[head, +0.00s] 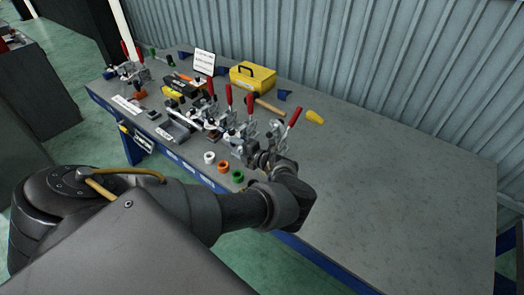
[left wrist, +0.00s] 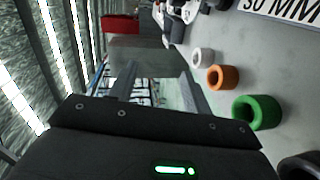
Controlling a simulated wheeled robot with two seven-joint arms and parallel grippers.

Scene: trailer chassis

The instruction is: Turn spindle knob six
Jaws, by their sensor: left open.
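Several toggle clamps with red handles stand in a row along the bench; the nearest clamp (head: 278,138) is just behind my left wrist in the head view. I cannot tell which spindle knob is number six, and small knobs on the clamps are not clear. My left gripper (left wrist: 158,82) is open, with nothing seen between its two fingers in the left wrist view. In the head view its fingers are hard to make out around the nearest clamp, partly hidden by my wrist. My right gripper is not in view.
A white ring (left wrist: 203,57), an orange ring (left wrist: 223,77) and a green ring (left wrist: 257,112) lie near the bench's front edge, beside my left gripper. A yellow toolbox (head: 252,78) and a hammer (head: 269,106) lie behind. The bench's right part (head: 405,190) is clear.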

